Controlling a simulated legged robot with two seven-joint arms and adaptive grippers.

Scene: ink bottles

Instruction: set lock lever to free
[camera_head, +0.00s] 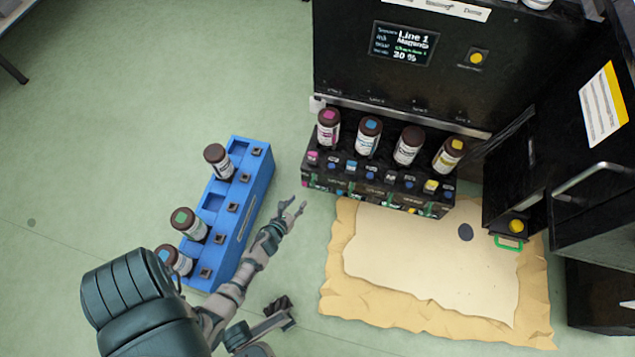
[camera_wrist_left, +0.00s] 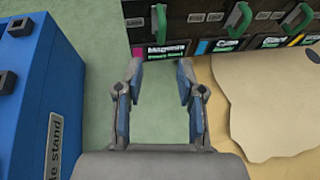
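The dark ink rack (camera_head: 380,188) stands at the foot of the machine with green lock levers along its low front. In the left wrist view, one green lever (camera_wrist_left: 160,18) stands upright above the Magenta label, and another green lever (camera_wrist_left: 240,18) is tilted above the cyan label. My left gripper (camera_head: 297,203) is in front of the rack's left end, apart from it. It is open and empty; in the left wrist view the gripper (camera_wrist_left: 158,65) has its fingers spread below the Magenta label. A dark, grey-linked part low in the head view may be my right gripper (camera_head: 278,306); its finger state is unclear.
A blue stand (camera_head: 262,190) with several bottles is left of my left gripper. Bottles stand in the rack. A tan sheet (camera_head: 430,250) with a dark spot lies on the floor in front. An open black door (camera_head: 515,160) is at the right.

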